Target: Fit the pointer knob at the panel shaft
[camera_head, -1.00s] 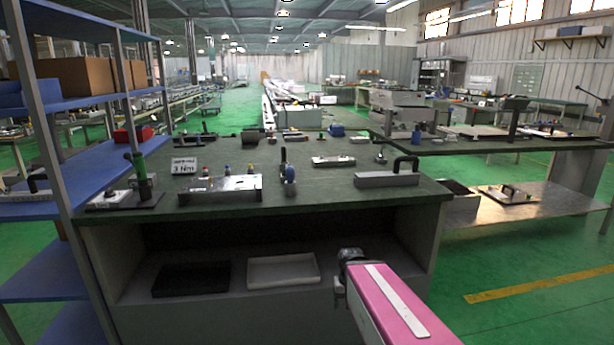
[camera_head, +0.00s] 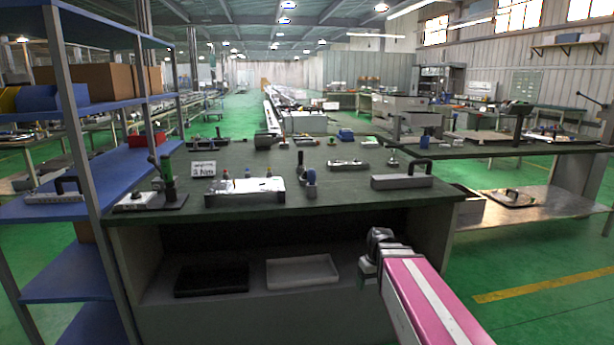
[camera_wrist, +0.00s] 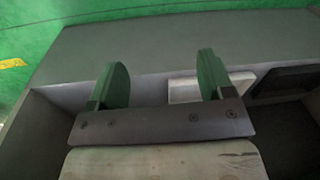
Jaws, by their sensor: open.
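My gripper (camera_wrist: 163,82) is open and empty in the wrist view, with its two green fingers apart. In the head view, my arm's end is low, in front of the bench (camera_head: 340,200) and below its top. A silvery metal box (camera_head: 243,191) stands on the bench top, with small red, blue and yellow-topped items behind it. A dark upright piece with a blue round part (camera_head: 310,177) stands to its right. I cannot tell which item is the pointer knob or where the panel shaft is; both are too small to make out.
A black tray (camera_head: 211,280) and a pale tray (camera_head: 302,271) lie on the bench's lower shelf. A handled grey block (camera_head: 401,181) stands at the right of the top. A blue-shelved rack (camera_head: 75,272) borders the left. Green floor is open at right.

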